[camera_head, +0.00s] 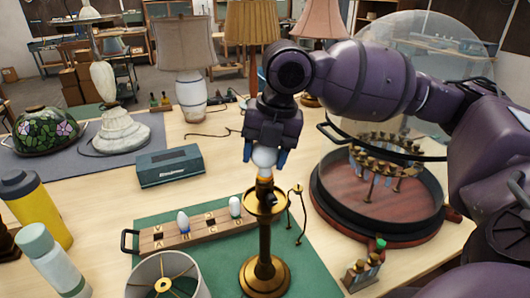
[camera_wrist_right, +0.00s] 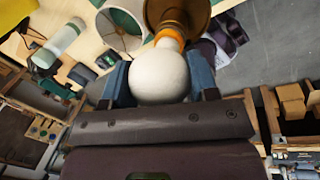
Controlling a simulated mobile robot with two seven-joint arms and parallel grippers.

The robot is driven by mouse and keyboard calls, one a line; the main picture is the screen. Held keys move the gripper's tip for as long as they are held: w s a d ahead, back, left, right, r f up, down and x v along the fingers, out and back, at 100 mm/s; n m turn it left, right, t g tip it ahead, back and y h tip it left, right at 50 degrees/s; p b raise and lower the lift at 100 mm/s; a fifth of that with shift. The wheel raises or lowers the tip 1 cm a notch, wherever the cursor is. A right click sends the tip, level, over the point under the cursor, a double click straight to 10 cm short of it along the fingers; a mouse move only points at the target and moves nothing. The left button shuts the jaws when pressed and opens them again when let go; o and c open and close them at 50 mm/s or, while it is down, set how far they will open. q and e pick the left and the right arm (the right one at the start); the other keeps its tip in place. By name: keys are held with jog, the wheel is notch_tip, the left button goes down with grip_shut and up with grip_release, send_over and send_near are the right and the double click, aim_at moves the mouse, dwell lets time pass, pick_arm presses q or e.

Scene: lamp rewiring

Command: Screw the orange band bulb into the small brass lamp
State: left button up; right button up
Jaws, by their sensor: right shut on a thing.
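My right gripper (camera_head: 264,157) points down and is shut on the white bulb (camera_head: 264,160). The bulb is upright over the small brass lamp (camera_head: 267,245), its neck at the lamp's top. I cannot tell how deep its base sits in the socket. In the right wrist view, the bulb (camera_wrist_right: 160,78) is between the blue fingers (camera_wrist_right: 160,80). Its orange band (camera_wrist_right: 170,37) shows beyond the globe, against the brass lamp top (camera_wrist_right: 190,12). My left gripper is in neither view.
A wooden bulb rack (camera_head: 205,230) with two white bulbs stands left of the lamp on a green mat (camera_head: 313,270). An upturned shade (camera_head: 160,266) is at the front. A glass dome on a round base (camera_head: 330,205) stands right. A blue-grey box (camera_head: 170,168) lies behind the rack.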

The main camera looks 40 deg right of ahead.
jog(key=m, duration=0.4)
jog(key=shift+h, duration=0.3)
jog(key=m, duration=0.3)
jog(key=shift+w+m+t+h, duration=0.1)
jog(key=shift+m+t+h, duration=0.3)
jog(key=m, duration=0.4)
jog(key=shift+h, duration=0.4)
jog(key=m, duration=0.4)
jog(key=shift+h, duration=0.4)
jog(key=m, duration=0.4)
jog(key=shift+g+h, duration=0.3)
jog(key=shift+g, duration=0.1)
